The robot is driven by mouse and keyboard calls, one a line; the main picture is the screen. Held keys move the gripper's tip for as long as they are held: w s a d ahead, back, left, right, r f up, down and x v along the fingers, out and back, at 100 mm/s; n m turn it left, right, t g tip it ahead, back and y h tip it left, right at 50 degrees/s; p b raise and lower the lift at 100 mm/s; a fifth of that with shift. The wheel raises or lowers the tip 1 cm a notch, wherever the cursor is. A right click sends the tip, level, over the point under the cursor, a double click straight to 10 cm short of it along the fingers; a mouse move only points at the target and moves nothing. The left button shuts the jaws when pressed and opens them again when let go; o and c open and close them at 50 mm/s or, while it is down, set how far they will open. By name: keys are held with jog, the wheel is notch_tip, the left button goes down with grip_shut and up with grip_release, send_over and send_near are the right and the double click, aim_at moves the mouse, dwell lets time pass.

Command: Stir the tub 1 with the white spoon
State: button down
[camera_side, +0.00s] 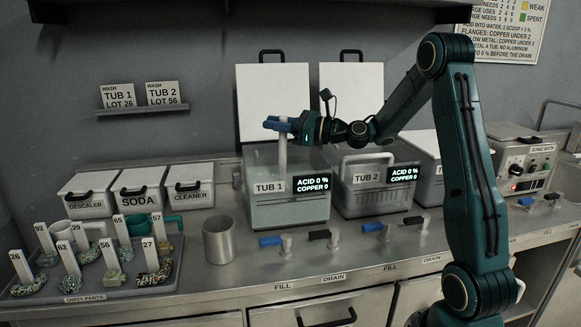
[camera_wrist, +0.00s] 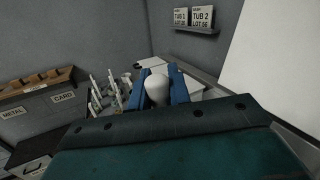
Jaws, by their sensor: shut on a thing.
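Tub 1 (camera_side: 262,212) stands on the metal counter with its white lid (camera_side: 272,100) raised behind it. Its display reads acid 0 % and copper 0. The white spoon (camera_side: 283,155) stands roughly upright, its shaft going down into the tub. Its lower end is hidden by the tub's front and label. My gripper (camera_side: 278,124), with blue fingers, is above the tub, shut on the upper end of the spoon. In the wrist view the spoon's pale rounded top (camera_wrist: 157,88) sits between the two blue fingers.
Tub 2 (camera_side: 350,207), also open, stands close to the right with a pale handled basket (camera_side: 366,160) in it. A metal cup (camera_side: 218,240) stands left of tub 1. Valves (camera_side: 287,246) are in front. A tray of tagged dirty parts (camera_side: 180,262) is at the far left.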

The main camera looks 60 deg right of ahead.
notch_tip(320, 180, up, 13)
dwell(1.8)
dwell(1.0)
